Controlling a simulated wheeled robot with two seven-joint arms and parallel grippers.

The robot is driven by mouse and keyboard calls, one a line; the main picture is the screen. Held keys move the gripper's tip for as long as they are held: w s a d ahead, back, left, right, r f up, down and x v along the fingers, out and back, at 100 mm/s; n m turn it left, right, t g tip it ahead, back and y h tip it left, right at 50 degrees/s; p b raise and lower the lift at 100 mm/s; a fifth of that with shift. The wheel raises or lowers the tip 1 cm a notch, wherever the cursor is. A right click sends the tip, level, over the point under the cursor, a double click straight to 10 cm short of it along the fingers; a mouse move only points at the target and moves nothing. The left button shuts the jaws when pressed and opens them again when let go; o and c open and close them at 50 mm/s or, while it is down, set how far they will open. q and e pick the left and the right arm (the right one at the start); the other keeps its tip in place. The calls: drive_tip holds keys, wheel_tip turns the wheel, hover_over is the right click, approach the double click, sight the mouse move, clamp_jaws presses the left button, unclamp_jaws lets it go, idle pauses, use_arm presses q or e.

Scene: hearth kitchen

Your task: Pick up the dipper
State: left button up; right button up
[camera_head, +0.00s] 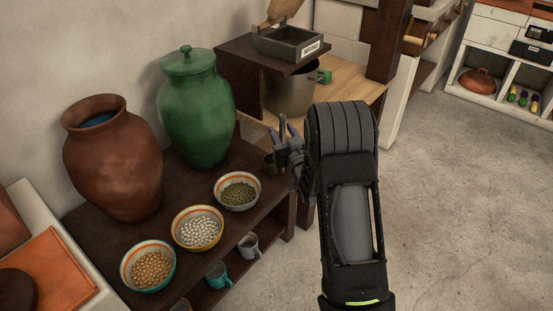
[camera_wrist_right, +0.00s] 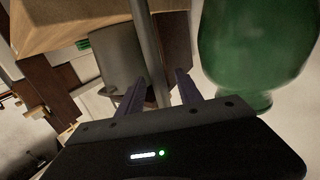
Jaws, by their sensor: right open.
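My right gripper (camera_head: 287,128) is over the far right end of the dark wooden bench. It is open. In the right wrist view, its two dark fingers (camera_wrist_right: 160,92) stand apart with a thin grey rod (camera_wrist_right: 148,45) between them. The rod looks like the dipper's handle; I cannot tell if a finger touches it. In the head view, a small dark cup (camera_head: 271,164) shows just left of the gripper on the bench, possibly the dipper's bowl; the gripper hides part of it. My left gripper is not in view.
A green lidded jar (camera_head: 195,110) and a brown jar (camera_head: 112,160) stand left of my gripper. Bowls of chickpeas (camera_head: 151,270), white beans (camera_head: 198,229) and green grains (camera_head: 238,191) line the bench front (camera_head: 262,205). A metal pot (camera_head: 290,94) stands behind. Floor at right is clear.

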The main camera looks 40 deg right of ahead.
drive_tip(key=shift+c, duration=0.4)
clamp_jaws()
idle(1.0)
